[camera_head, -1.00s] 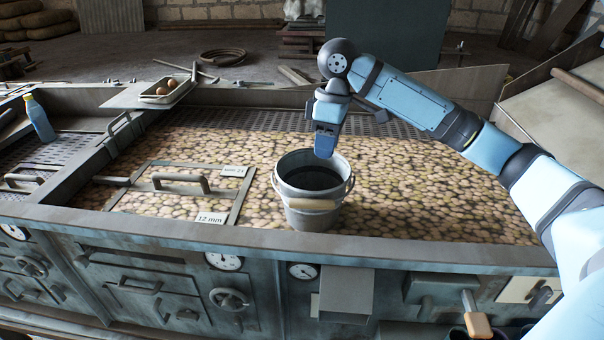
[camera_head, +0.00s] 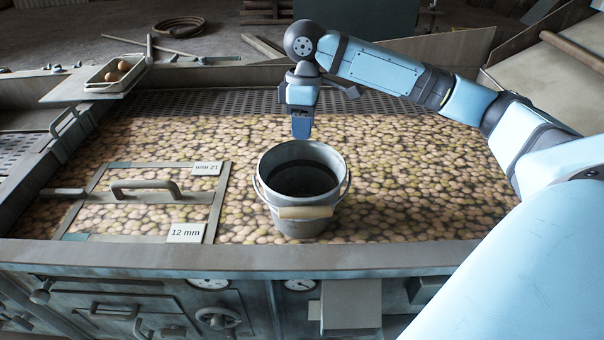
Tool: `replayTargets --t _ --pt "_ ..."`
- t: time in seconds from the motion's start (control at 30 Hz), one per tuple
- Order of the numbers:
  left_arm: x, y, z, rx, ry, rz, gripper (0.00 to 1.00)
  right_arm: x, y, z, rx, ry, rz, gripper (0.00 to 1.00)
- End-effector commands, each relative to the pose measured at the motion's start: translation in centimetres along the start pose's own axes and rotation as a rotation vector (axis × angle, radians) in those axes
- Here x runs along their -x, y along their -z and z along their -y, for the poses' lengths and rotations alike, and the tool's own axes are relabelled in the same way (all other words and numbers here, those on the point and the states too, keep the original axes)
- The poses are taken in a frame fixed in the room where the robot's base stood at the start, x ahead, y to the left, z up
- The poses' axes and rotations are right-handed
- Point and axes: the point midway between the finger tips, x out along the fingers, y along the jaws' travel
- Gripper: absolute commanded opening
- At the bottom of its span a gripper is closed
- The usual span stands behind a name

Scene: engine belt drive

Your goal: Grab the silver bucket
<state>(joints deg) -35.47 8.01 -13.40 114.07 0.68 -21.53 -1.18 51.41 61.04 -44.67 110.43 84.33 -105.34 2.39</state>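The silver bucket (camera_head: 296,228) stands upright on the bed of round, pebble-like pieces, near the middle of the picture. It is open at the top and dark inside. Its wire handle hangs down at the front with a pale grip (camera_head: 306,212). My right gripper (camera_head: 301,127) points down at the bucket's far side, its tip just above the back rim in the picture. A gap between gripper and rim is hard to judge. I see the fingers edge-on and cannot tell whether they are open. My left gripper is not in view.
A framed panel with a handle (camera_head: 146,186) and a "12 mm" label lies left of the bucket. A tray with brown egg-like things (camera_head: 113,75) sits at the upper left. The metal front edge (camera_head: 240,255) runs before the bucket. The pebbly bed right of the bucket is clear.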

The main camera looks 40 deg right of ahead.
Motion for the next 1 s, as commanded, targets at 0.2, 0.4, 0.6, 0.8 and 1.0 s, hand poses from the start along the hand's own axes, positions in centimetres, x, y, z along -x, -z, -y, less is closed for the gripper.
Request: replayTargets --t 0.2,0.4,0.6,0.8,1.0 --pt "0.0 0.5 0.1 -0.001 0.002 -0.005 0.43 -1.6 -0.5 0.0 0.000 0.001 0.002 0.36" --pt "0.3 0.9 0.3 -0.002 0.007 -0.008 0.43 -4.5 -1.2 0.0 0.001 0.002 0.002 0.36" --pt "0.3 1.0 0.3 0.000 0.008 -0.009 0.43 -5.8 -1.2 0.0 0.001 -0.001 -0.001 0.36" --pt "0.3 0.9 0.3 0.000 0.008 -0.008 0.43 -5.8 -1.2 0.0 0.001 -0.001 -0.001 0.29" --pt "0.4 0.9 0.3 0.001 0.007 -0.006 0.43 -5.7 -1.2 0.0 0.001 -0.001 -0.001 0.00"
